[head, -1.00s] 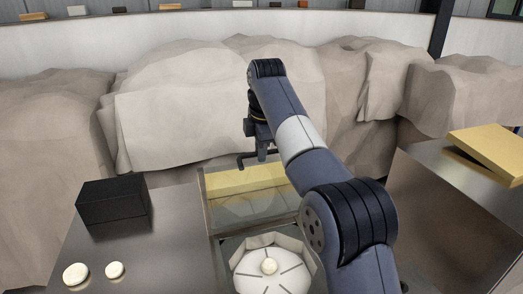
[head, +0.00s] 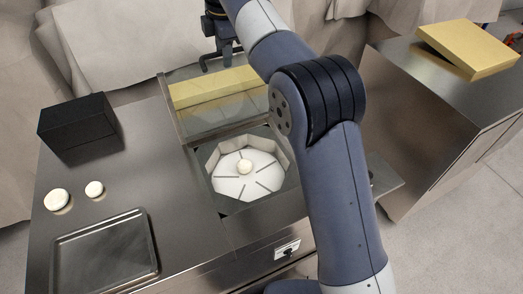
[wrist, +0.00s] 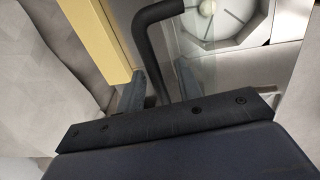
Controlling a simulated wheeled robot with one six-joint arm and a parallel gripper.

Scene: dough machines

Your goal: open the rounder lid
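The rounder is the machine with a white eight-sided bowl (head: 240,170); a pale dough ball (head: 245,166) sits on its plate. Its clear lid (head: 215,122) stands raised at the back of the bowl, leaving the bowl uncovered from above. My gripper (head: 218,62) is above the lid's upper edge, beside a dark bar that looks like the lid handle. In the wrist view, this curved black bar (wrist: 142,36) passes between my two grey fingers, which look spread with gaps beside it. Contact is unclear. The bowl (wrist: 240,22) shows through the glass.
A black box (head: 78,128), two dough pieces (head: 57,199) and a metal tray (head: 105,262) are on the left counter. A yellow block (head: 468,48) lies on the right machine. Another yellow block (head: 215,88) is behind the lid. Draped covers stand behind.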

